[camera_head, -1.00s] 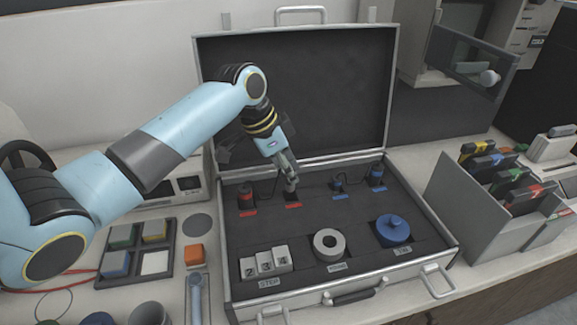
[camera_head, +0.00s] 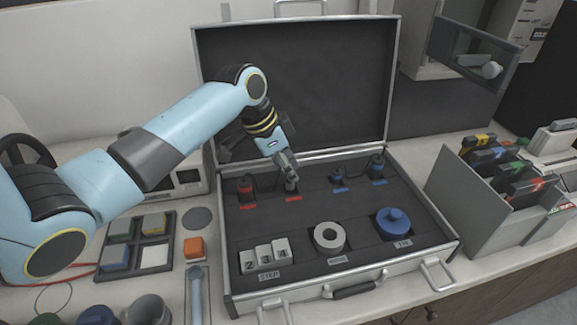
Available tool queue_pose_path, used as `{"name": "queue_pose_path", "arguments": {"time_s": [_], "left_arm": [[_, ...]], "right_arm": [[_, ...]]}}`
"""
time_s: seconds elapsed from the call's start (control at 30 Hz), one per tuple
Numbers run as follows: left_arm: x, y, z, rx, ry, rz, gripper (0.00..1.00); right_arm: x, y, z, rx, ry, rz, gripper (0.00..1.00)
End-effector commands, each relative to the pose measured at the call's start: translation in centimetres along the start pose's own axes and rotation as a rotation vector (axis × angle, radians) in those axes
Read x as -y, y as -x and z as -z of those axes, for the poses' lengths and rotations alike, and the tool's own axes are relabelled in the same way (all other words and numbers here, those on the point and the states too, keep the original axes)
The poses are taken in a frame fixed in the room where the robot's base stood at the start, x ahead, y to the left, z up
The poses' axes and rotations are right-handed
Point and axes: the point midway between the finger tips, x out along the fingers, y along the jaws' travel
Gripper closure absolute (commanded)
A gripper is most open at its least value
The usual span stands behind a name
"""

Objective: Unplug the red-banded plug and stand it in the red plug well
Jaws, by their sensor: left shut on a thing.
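My left gripper (camera_head: 289,176) reaches down over the open case and is shut on the red-banded plug (camera_head: 291,187), just above the right of two red labels (camera_head: 293,198). The fingers hide most of the plug, so its band does not show clearly. I cannot tell whether its lower end sits in an opening or hangs just above the panel. A red post (camera_head: 245,184) stands to the left behind the other red label (camera_head: 248,206). Which opening is the red plug well is not clear. My right gripper is not in view.
Two blue connectors (camera_head: 338,179) (camera_head: 377,166) with a dark cable stand right of the gripper. The raised lid (camera_head: 300,85) stands close behind my arm.

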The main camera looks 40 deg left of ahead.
Motion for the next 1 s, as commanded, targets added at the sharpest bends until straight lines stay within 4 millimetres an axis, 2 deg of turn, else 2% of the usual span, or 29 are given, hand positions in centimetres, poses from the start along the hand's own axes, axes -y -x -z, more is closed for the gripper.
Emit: {"name": "queue_pose_path", "arguments": {"time_s": [0.27,1.0], "left_arm": [[0.0,-0.1,-0.1,0.0,0.0,0.0,1.0],[0.0,-2.0,-0.8,0.0,0.0,0.0,1.0]], "right_arm": [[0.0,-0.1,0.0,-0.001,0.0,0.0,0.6],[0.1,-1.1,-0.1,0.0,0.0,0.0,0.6]]}}
